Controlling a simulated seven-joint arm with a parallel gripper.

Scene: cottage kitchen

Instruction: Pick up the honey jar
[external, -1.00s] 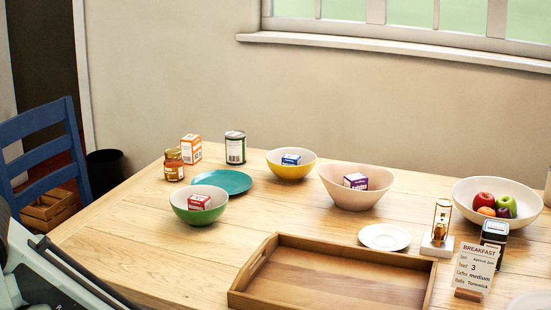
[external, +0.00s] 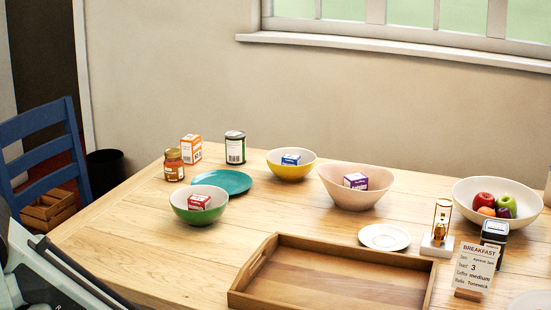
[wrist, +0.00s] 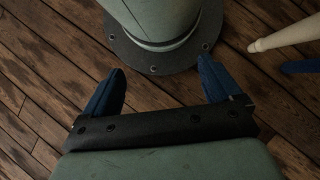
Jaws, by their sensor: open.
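The honey jar (external: 174,165) is a small amber jar with an orange-brown lid. It stands upright at the far left of the table, in front of an orange and white box (external: 191,148) and left of a teal plate (external: 222,182). My gripper (wrist: 160,88) shows in the wrist view with its two blue fingers wide apart and nothing between them. It points down at the wooden floor beside my base, away from the tabletop. The jar is not in the wrist view, and the gripper's fingers do not show in the external view.
A green bowl (external: 182,213) with a small red box stands in front of the plate. A dark green can (external: 235,148) is behind it. A yellow bowl (external: 288,173), a pink bowl (external: 340,197) and a wooden tray (external: 262,300) are further right. The table's left front is bare.

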